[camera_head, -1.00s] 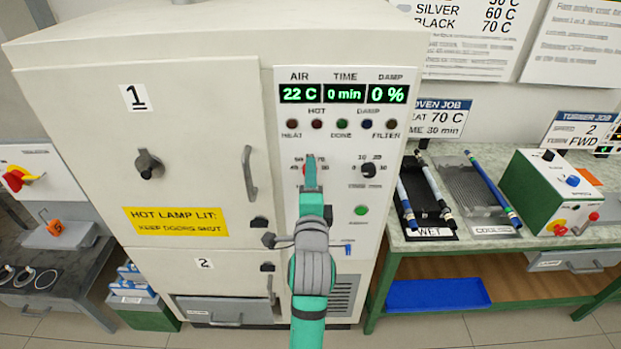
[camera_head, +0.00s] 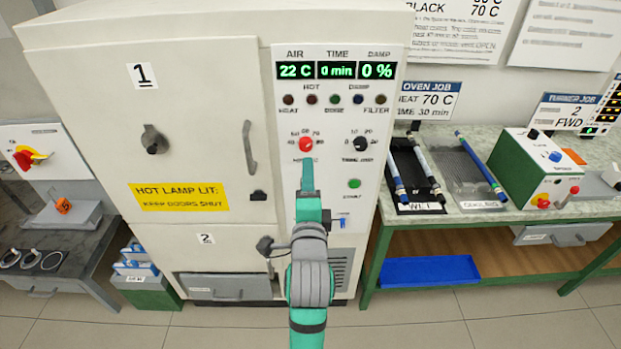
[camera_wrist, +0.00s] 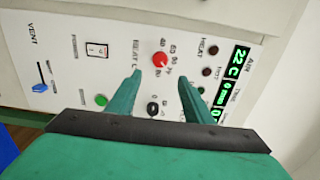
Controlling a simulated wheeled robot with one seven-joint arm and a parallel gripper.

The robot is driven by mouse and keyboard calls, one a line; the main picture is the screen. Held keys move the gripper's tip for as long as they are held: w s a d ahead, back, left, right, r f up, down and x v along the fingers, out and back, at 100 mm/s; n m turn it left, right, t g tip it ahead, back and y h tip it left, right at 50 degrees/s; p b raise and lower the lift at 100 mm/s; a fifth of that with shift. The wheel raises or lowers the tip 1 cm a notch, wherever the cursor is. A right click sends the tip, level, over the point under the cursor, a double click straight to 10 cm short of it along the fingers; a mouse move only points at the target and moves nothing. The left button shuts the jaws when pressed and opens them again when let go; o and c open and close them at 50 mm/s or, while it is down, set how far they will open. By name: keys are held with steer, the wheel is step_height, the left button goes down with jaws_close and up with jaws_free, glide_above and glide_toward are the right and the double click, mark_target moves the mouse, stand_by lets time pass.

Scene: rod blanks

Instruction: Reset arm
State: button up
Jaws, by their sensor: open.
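My gripper is in front of the oven's control panel. In the wrist view its two green fingers (camera_wrist: 160,88) are spread apart with nothing between them. The red heat knob (camera_wrist: 160,60) shows beyond and between the fingertips, apart from them. In the head view my arm reaches up from the bottom and the gripper (camera_head: 307,175) is below the red knob (camera_head: 305,144). The black time knob (camera_head: 360,144) is to its right. The green start button (camera_head: 354,183) is lower right. The displays (camera_head: 335,70) read 22 C, 0 min and 0 %.
The oven (camera_head: 160,110) has closed doors marked 1 and 2. A green bench (camera_head: 460,214) at the right holds a wet rack (camera_head: 412,175) with rods, a cooling rack and a green-and-white machine (camera_head: 545,170). A dark table (camera_head: 60,250) stands at the left.

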steer(key=shift+a, duration=0.1)
steer(key=s+d+f+n+g, duration=0.1)
steer(key=s+d+f+n, duration=0.1)
steer(key=s+f+n, duration=1.4)
steer(key=s+a+f, duration=0.1)
steer(key=s+f, duration=0.2)
steer(key=s, duration=0.6)
steer(key=s+a+f+n+g, duration=0.1)
steer(key=s+f, duration=0.2)
steer(key=s, duration=0.6)
steer(key=s+f+n, duration=0.1)
steer(key=s+f, duration=0.2)
steer(key=s, duration=0.6)
steer(key=shift+s+a+f+g, duration=0.2)
steer(key=shift+a+f+g, duration=0.1)
steer(key=shift+a, duration=0.1)
